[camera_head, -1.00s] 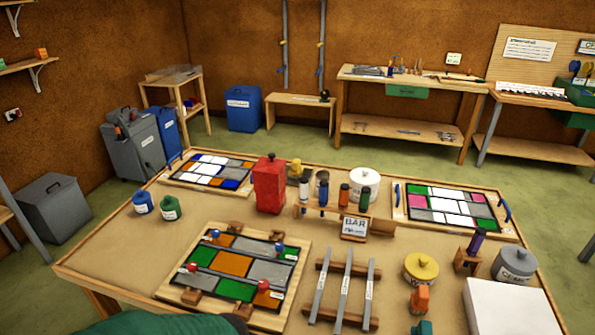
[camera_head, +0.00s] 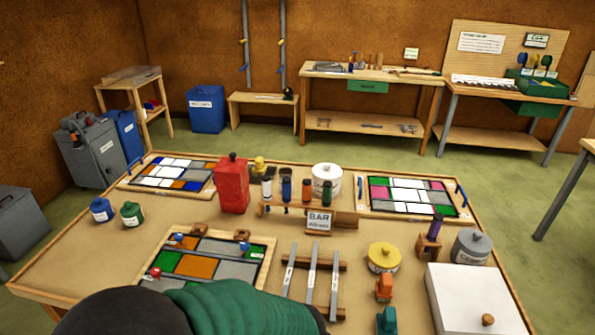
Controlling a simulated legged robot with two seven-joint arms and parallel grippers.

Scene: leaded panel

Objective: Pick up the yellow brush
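A small yellow object (camera_head: 259,163) stands on a dark base behind the red can, near the back of the table. It may be the yellow brush, but it is too small to tell. The red can (camera_head: 232,188) stands left of the rack. My green-sleeved arm crosses the bottom of the view over the near panel. Neither gripper's fingers show, and no gripper touches the yellow object.
The near leaded panel (camera_head: 240,269) is partly hidden by my arm. Lead bars (camera_head: 312,267) lie right of it. A yellow-lidded pot (camera_head: 383,258), a grey pot (camera_head: 471,247) and a white box (camera_head: 470,295) fill the right side. Two small pots stand at the left.

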